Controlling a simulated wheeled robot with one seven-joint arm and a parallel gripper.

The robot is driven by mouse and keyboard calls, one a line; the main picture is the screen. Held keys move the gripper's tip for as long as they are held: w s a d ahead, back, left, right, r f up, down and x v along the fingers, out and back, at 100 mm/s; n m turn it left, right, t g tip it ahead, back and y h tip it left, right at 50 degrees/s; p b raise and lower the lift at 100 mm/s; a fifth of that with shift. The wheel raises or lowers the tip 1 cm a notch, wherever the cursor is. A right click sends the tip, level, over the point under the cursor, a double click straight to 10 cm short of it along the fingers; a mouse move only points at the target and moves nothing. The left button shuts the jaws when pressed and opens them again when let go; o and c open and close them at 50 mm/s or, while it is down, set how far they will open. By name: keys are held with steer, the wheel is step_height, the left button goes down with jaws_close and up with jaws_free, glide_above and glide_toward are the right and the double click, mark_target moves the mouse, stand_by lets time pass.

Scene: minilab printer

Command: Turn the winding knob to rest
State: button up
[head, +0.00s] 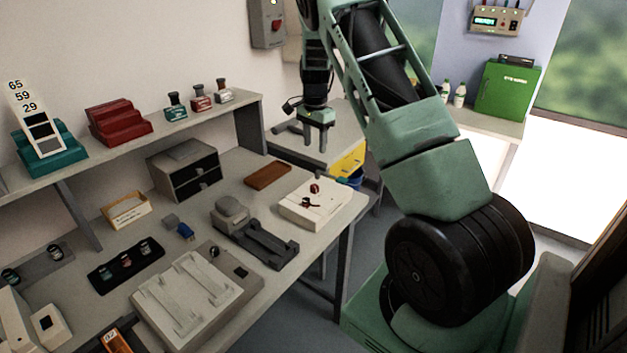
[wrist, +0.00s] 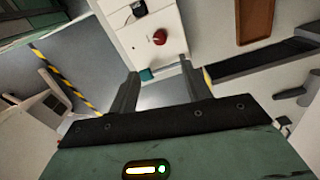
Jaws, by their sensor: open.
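A white box (head: 322,208) sits at the right end of the workbench, with a small dark red knob (head: 314,187) on its top. A dark part lies beside the knob on the same box. In the wrist view the box (wrist: 135,30) fills the top middle, and the red knob (wrist: 160,37) shows near its lower edge, beyond my fingertips. My gripper (head: 316,143) hangs fingers-down in the air above and behind the box. Its two fingers are apart with nothing between them, as the wrist view (wrist: 158,82) also shows. I cannot tell which way the knob is turned.
A brown tray (head: 268,175) and a dark grey device (head: 255,235) lie left of the box. A shelf (head: 160,125) with red and green items runs along the wall. A yellow-fronted unit (head: 348,160) stands behind. The bench's right edge is close to the box.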

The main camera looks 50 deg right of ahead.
mark_target(314, 186)
step_height(314, 186, down, 15)
steer(key=p, duration=0.3)
steer(key=shift+a, duration=0.1)
steer(key=c, duration=1)
